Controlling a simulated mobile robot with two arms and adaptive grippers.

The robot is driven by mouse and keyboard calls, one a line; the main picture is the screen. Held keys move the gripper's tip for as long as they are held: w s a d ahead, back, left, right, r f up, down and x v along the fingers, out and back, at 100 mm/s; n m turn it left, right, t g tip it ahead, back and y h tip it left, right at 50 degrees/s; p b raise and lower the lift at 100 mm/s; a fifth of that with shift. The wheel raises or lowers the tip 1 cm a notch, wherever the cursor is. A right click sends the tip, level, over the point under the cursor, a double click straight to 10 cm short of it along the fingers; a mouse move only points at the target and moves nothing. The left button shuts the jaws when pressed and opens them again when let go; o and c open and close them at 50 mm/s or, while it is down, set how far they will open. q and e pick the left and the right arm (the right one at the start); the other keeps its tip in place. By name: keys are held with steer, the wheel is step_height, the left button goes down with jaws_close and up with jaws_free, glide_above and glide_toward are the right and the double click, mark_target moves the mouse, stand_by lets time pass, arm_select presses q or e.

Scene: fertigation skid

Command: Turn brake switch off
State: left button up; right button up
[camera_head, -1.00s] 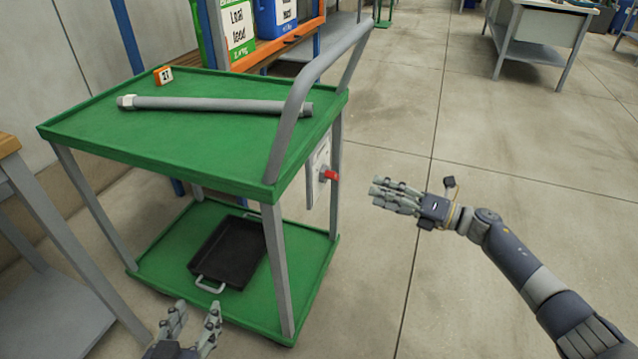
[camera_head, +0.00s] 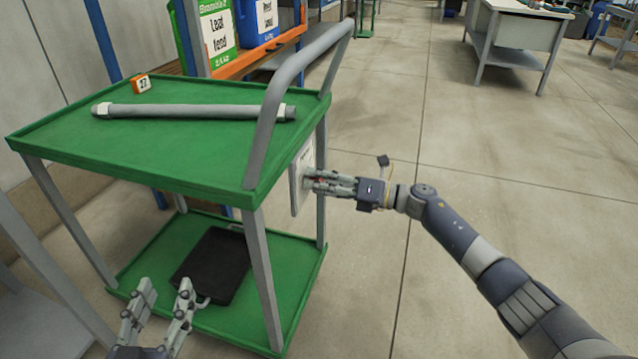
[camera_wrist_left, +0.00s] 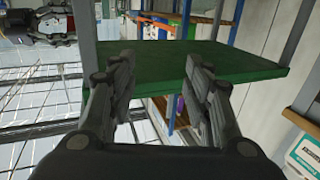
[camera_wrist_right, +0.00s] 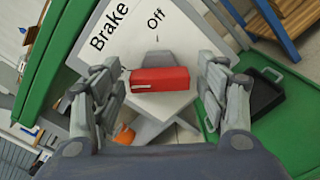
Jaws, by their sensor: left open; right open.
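The brake switch is a red handle (camera_wrist_right: 160,78) on a white panel (camera_wrist_right: 130,40) marked "Brake" and "Off" in the right wrist view. The panel (camera_head: 303,177) is fixed to the side of the green cart (camera_head: 165,188) in the head view. My right gripper (camera_wrist_right: 158,85) is open, with a finger on each side of the red handle; I cannot tell if they touch it. In the head view the right gripper (camera_head: 312,182) is at the panel and mostly hides the handle. My left gripper (camera_head: 163,288) is open and empty, low in front of the cart.
A grey pipe (camera_head: 190,111) and an orange number tag (camera_head: 142,83) lie on the cart's top. A black tray (camera_head: 215,263) lies on its lower shelf. A grey push handle (camera_head: 275,95) rises at the cart's right end.

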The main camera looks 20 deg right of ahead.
steer(key=shift+a, duration=0.1)
steer(key=c, duration=1)
steer(key=shift+c, duration=0.2)
